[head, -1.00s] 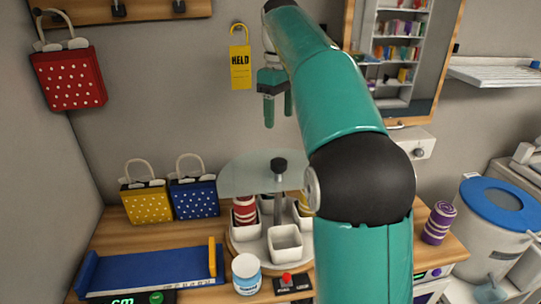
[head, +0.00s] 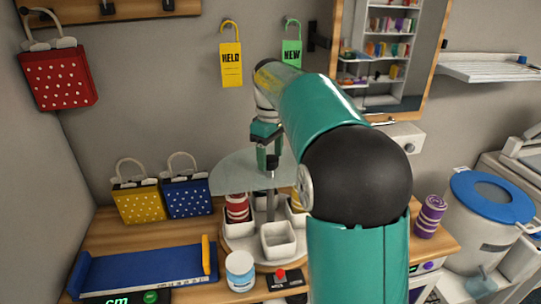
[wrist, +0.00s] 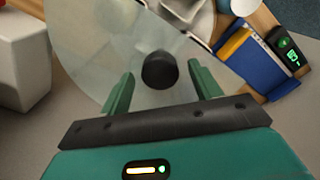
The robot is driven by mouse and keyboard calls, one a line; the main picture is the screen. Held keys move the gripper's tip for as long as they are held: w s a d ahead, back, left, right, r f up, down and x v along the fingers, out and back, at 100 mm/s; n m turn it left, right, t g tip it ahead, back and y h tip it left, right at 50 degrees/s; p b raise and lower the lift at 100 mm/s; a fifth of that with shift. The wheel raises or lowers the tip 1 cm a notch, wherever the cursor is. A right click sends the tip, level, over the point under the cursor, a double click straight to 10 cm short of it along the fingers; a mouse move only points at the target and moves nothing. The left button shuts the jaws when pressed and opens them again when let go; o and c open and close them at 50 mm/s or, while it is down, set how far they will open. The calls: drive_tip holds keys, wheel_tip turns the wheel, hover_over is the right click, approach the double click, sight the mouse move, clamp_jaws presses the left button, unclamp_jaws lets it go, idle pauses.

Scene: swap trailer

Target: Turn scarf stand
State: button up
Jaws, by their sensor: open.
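The scarf stand (head: 235,242) is a round turntable on the wooden counter, with white square cups around a grey post. A dark knob (head: 271,161) tops the post, above a clear part-round cover (head: 232,172). A red-and-white rolled scarf (head: 237,207) stands in a left cup, and a yellowish one (head: 297,203) shows at the right, partly hidden by my arm. My gripper (head: 268,156) is open at the knob. In the wrist view the knob (wrist: 160,70) lies between the two green fingers, with gaps on both sides; I cannot tell their height difference.
A blue tray (head: 145,268) with a display, a white jar (head: 241,271) and a red-button box (head: 280,277) are in front. Yellow (head: 138,203) and blue (head: 187,197) dotted bags stand behind left. A purple roll (head: 430,216) stands at right.

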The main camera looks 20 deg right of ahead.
drive_tip(key=shift+f, duration=0.3)
clamp_jaws()
